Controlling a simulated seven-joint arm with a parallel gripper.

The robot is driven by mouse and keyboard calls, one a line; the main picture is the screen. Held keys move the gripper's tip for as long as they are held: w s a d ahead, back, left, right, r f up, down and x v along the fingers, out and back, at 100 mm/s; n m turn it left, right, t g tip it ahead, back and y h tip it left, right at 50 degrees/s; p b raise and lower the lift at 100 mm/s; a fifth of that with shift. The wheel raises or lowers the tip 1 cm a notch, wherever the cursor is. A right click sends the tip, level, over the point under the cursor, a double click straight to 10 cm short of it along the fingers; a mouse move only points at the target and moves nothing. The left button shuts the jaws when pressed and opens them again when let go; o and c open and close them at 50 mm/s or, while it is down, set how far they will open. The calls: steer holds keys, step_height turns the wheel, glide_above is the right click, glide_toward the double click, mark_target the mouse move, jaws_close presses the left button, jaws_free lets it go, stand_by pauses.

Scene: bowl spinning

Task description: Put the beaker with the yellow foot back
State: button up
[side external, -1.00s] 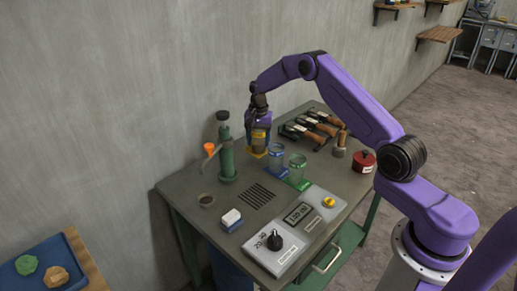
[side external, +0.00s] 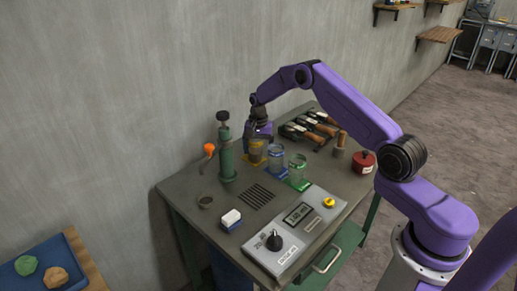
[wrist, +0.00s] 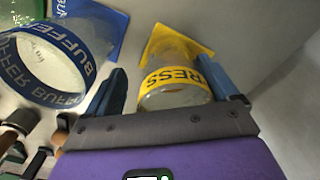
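The beaker with the yellow foot (side external: 256,150) is clear glass with a yellow band. It stands among the beakers on the bench, over a yellow square (wrist: 160,46). In the wrist view the band (wrist: 172,78) reads "PRESS". My gripper (side external: 257,140) is low over this beaker. In the wrist view its two blue fingers (wrist: 163,86) are spread on either side of the glass. A gap shows at the left finger; the right finger is very near or touching.
A blue-banded beaker (side external: 276,156) marked "BUFFER" and a green-based beaker (side external: 297,168) stand close to the right. A green press (side external: 227,158) is at left. Wood-handled tools (side external: 308,127), a red pot (side external: 363,161) and a control panel (side external: 290,235) are also on the bench.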

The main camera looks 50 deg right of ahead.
step_height(320, 180, up, 12)
steer(key=shift+r, duration=0.15)
stand_by(0.3)
step_height(320, 180, up, 9)
stand_by(1.4)
